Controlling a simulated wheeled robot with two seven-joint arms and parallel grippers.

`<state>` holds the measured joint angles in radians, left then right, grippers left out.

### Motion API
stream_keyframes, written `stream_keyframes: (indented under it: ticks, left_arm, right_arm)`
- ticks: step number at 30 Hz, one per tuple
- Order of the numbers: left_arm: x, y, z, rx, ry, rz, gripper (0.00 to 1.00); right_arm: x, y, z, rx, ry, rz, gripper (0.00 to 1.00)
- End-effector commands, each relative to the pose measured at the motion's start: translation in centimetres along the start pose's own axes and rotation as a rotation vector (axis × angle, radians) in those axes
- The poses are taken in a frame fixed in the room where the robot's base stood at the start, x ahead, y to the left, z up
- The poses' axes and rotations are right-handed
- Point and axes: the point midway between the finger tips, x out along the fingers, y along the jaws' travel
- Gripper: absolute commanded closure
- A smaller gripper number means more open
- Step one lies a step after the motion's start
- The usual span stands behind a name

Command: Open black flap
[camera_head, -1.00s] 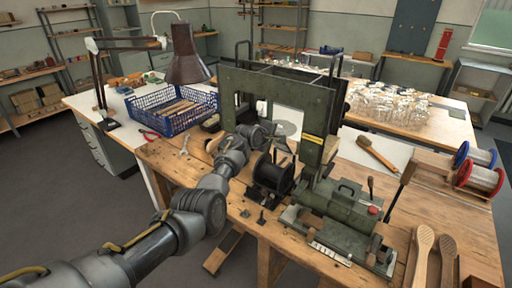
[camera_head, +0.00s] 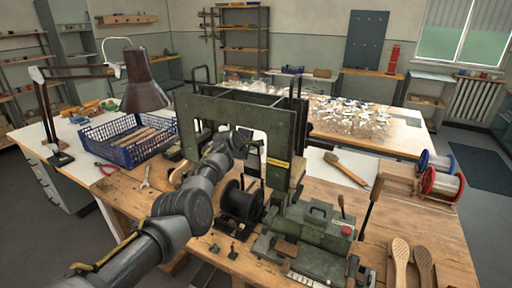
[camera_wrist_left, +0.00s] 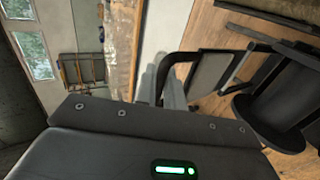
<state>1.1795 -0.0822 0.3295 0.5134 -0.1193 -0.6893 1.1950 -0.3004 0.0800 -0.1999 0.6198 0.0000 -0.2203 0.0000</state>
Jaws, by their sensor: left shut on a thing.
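The green steel frame of the tufting machine (camera_head: 225,110) stands on the wooden bench. My left arm reaches in from the left, and my left gripper (camera_head: 248,150) is at the opening of this frame, small and partly hidden behind my wrist. In the left wrist view the grey fingers (camera_wrist_left: 174,92) are closed together on a thin black bent bar (camera_wrist_left: 178,60), which looks like part of the black flap. A dark panel (camera_wrist_left: 211,72) lies just right of the fingers. I cannot tell clearly how far the flap stands open. My right gripper is not in view.
A black spool (camera_head: 240,202) stands close below my left forearm. A green motor unit (camera_head: 312,228) is to its right. A blue crate (camera_head: 128,140) and a lamp (camera_head: 145,92) stand at left. Wooden brush bodies (camera_head: 400,262) and wire spools (camera_head: 440,184) are at right.

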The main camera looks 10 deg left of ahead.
Motion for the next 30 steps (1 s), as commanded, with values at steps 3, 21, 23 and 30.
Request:
stream_keyframes:
  ticks: [3, 21, 23, 30]
  left_arm:
    - [-0.04, -0.15, -0.08, -0.002, -0.001, -0.001, 1.0]
    - [-0.12, -0.12, -0.31, -0.003, 0.002, 0.0, 0.74]
    - [-0.11, -0.11, -0.29, -0.002, 0.002, 0.0, 0.74]
    - [-0.52, -0.08, -0.21, -0.002, 0.001, 0.0, 0.74]
  right_arm:
    - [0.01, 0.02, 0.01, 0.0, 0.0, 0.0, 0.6]
    - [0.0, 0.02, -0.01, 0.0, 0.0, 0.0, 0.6]
    - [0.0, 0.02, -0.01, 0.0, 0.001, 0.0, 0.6]
    - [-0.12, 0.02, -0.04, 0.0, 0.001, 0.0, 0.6]
